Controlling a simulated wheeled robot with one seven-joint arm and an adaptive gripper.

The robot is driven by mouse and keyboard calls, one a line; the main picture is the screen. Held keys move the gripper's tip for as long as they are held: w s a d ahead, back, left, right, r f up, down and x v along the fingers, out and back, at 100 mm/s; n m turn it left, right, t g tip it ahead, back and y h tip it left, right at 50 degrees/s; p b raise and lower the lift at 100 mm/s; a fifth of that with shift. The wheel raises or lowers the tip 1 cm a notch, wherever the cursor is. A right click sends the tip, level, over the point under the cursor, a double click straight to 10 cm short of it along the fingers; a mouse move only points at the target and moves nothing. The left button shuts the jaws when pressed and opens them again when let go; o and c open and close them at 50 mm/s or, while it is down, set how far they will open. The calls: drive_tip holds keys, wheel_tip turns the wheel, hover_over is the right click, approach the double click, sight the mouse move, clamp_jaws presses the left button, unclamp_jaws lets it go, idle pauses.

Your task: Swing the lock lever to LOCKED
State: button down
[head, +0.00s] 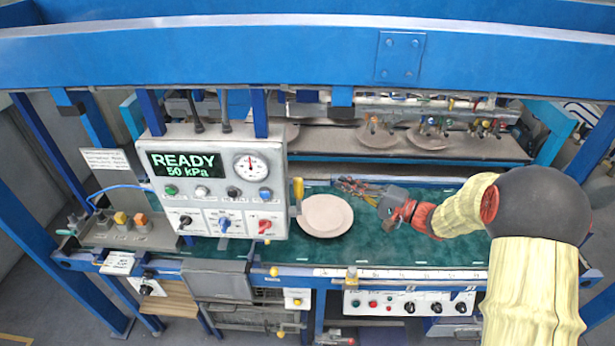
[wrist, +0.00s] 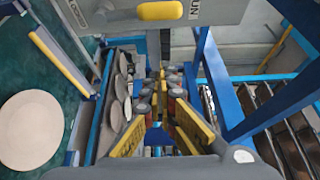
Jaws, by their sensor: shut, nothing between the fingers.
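In the wrist view a lever with a yellow grip (wrist: 160,10) lies level across a grey plate (wrist: 200,38) at the top edge. Its grip end is beside lettering that reads "UN", cut off by the frame. Part of another label shows at the plate's left side, too small to read surely. My gripper (wrist: 160,78) is shut and empty, its fingers below the plate in the picture. In the head view my gripper (head: 345,184) is right of a yellow upright handle (head: 298,189) at the control box's right edge, apart from it. I cannot tell whether that handle is the lever.
A second yellow bar (wrist: 58,63) slants at the left of the wrist view. A pale plate (head: 325,215) lies on the green surface below my gripper. The control box (head: 215,190) reads READY, 50 kPa. A blue beam (wrist: 240,85) stands right of my fingers.

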drive_tip(key=shift+s+r+n, duration=0.1)
drive_tip(key=shift+s+n, duration=0.05)
drive_tip(key=shift+n, duration=0.15)
drive_tip(key=shift+a, duration=0.1)
drive_tip(key=w+a+p, duration=0.1)
drive_tip(key=a+p, duration=0.1)
drive_tip(key=a, duration=0.7)
drive_tip(key=shift+a, duration=0.15)
idle(0.3)
drive_tip(key=shift+b, duration=0.55)
